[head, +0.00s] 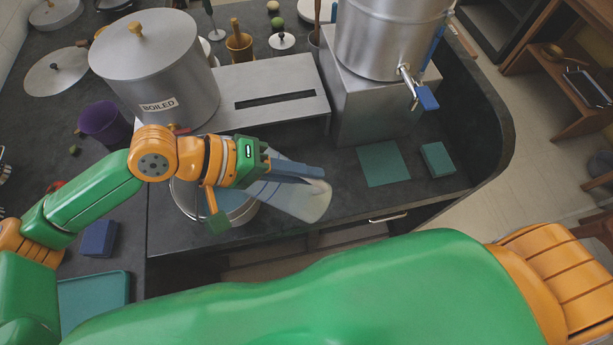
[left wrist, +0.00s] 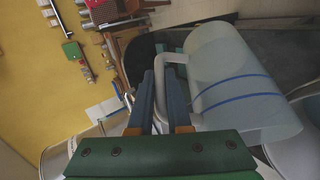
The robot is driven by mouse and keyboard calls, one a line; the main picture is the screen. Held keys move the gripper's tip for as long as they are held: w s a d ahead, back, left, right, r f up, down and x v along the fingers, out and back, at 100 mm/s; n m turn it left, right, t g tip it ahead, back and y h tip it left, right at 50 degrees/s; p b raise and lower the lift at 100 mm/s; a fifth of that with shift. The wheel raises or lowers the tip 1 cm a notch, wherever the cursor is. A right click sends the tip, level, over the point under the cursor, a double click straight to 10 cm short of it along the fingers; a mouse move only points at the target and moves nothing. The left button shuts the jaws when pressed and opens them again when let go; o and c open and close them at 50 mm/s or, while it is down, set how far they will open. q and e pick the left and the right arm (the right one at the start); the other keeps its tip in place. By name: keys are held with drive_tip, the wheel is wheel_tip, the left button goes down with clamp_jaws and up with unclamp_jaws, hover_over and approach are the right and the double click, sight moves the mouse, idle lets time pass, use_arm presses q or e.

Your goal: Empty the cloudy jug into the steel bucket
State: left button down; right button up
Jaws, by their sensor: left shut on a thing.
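The cloudy jug (head: 308,203) is a translucent, whitish vessel. It is tipped well over, near the counter's front edge, at the right side of the steel bucket's rim. In the left wrist view the jug (left wrist: 235,75) shows two blue bands and a pale handle. My left gripper (head: 295,172) is shut on that handle, its fingers (left wrist: 161,88) on either side of it. The steel bucket (head: 184,204) stands on the counter below my left gripper, which partly hides it. Its inside looks pale blue; I cannot tell how much it holds. My right gripper is not in view.
A large lidded pot (head: 150,75) labelled BOILED stands behind the bucket. A steel slotted box (head: 262,82) and a tapped steel canister (head: 385,40) stand behind the jug. A purple cup (head: 103,122) and blue block (head: 98,238) are left. A teal mat (head: 383,163) lies right.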

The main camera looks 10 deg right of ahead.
use_arm(q)
drive_tip(key=shift+w+a+h+b, duration=0.15)
drive_tip(key=shift+a+h+b, duration=0.15)
drive_tip(key=shift+b, duration=0.55)
drive_tip(key=shift+w+a+r+n+g+h, duration=0.2)
drive_tip(key=shift+a+r+n+g+h, duration=0.1)
drive_tip(key=shift+r+h, duration=0.15)
drive_tip(key=shift+w+a+r+b, duration=0.1)
drive_tip(key=shift+w+a+b, duration=0.05)
drive_tip(key=shift+b, duration=0.3)
drive_tip(key=shift+a+r+h, duration=0.15)
drive_tip(key=shift+r+h, duration=0.15)
drive_tip(key=shift+h, duration=0.05)
drive_tip(key=shift+w+a+r+n+g+h+b, duration=0.2)
drive_tip(key=shift+w+a+n+g+h+b, duration=0.1)
drive_tip(key=shift+a+n+h, duration=0.15)
drive_tip(key=shift+w+a+r+h, duration=0.2)
drive_tip(key=shift+a+r+h, duration=0.05)
drive_tip(key=shift+a, duration=0.1)
